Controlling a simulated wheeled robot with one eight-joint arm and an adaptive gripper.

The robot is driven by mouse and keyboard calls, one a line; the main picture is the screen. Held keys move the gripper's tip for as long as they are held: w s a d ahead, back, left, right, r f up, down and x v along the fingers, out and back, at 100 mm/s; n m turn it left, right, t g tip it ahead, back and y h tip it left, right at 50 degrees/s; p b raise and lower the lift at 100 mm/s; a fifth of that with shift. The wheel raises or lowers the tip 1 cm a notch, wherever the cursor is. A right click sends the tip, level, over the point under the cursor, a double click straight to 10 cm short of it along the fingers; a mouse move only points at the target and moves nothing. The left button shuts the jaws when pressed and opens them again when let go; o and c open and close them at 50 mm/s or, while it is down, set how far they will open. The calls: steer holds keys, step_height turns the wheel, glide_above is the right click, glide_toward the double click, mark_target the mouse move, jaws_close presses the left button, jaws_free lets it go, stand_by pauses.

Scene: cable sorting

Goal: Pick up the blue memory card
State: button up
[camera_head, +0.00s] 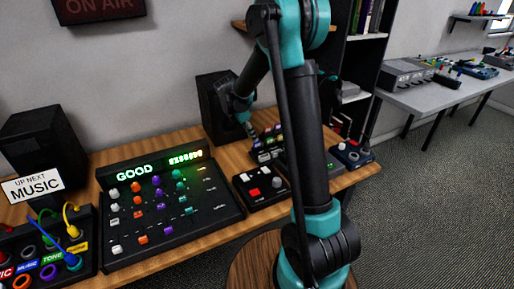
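My arm rises from the front and bends over the wooden table (190,141). My gripper (250,132) points down at the left edge of a small dark rack (264,157) that holds several small coloured pieces. The gripper is small and dark here, and I cannot tell whether its fingers are open or shut, or whether it touches anything. I cannot single out the blue memory card; the pieces in the rack are too small to tell, and my arm hides part of that area.
A black panel with coloured knobs and a "GOOD" display (170,205) fills the table's middle. A box with a red button (260,188) sits right of it. Black speakers (216,108) stand behind. A patch panel with cables (45,250) is at left. A small blue-edged device (353,154) is at right.

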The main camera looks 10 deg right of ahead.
mark_target(257, 147)
steer(key=x, duration=0.5)
steer(key=shift+s, duration=0.1)
steer(key=shift+c, duration=0.3)
steer(key=shift+r, duration=0.1)
jaws_close()
